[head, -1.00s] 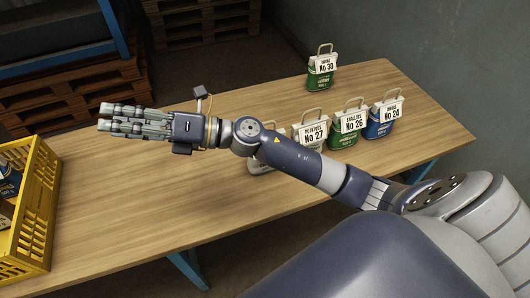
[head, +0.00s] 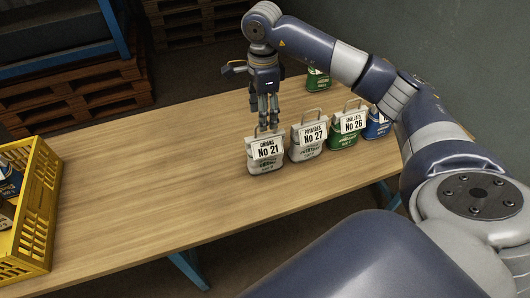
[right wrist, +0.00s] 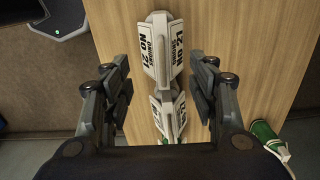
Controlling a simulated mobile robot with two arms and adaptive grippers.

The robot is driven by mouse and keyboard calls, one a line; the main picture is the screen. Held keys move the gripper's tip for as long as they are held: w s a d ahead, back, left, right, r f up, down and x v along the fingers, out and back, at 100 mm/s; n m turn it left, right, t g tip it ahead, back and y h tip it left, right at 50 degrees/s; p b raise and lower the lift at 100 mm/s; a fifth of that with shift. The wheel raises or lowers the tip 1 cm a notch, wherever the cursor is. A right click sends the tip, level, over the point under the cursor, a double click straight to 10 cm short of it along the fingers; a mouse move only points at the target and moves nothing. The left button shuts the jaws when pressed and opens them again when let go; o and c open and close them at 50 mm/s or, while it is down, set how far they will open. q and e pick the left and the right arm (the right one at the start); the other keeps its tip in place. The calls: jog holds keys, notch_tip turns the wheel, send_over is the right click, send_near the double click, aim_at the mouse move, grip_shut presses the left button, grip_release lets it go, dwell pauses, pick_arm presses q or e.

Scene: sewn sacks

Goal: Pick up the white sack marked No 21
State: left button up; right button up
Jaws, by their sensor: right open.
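The white sack marked No 21 (head: 266,160), labelled onions, stands upright at the left end of a row on the wooden table. My right gripper (head: 268,122) points down right above it, at its handle's height. In the right wrist view the sack (right wrist: 161,45) shows from above with a label on each side, and the open fingers (right wrist: 163,92) are on either side of the sacks' line. I cannot tell if they touch the handle. My left gripper is not in view.
A white sack No 27 (head: 308,151) stands close to the right. Beyond it are a green No 26 (head: 342,139), a partly hidden blue sack (head: 376,128) and another green sack (head: 318,80) behind. A yellow crate (head: 40,205) is at left.

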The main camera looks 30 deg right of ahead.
send_over(265, 136)
jog(key=f, duration=0.3)
jog(key=f+p, duration=0.1)
jog(key=shift+w+a+f, duration=0.1)
jog(key=shift+a+f, duration=0.1)
jog(key=shift+a, duration=0.05)
jog(key=f, duration=0.1)
jog(key=f+p, duration=0.1)
jog(key=f, duration=0.1)
jog(key=f+p, duration=0.1)
jog(key=f, duration=0.1)
jog(key=shift+d, duration=0.3)
jog(key=shift+w+f, duration=0.1)
jog(key=shift+f, duration=0.1)
jog(key=c, duration=1.3)
jog(key=shift+s+r, duration=0.1)
jog(key=shift+s, duration=0.1)
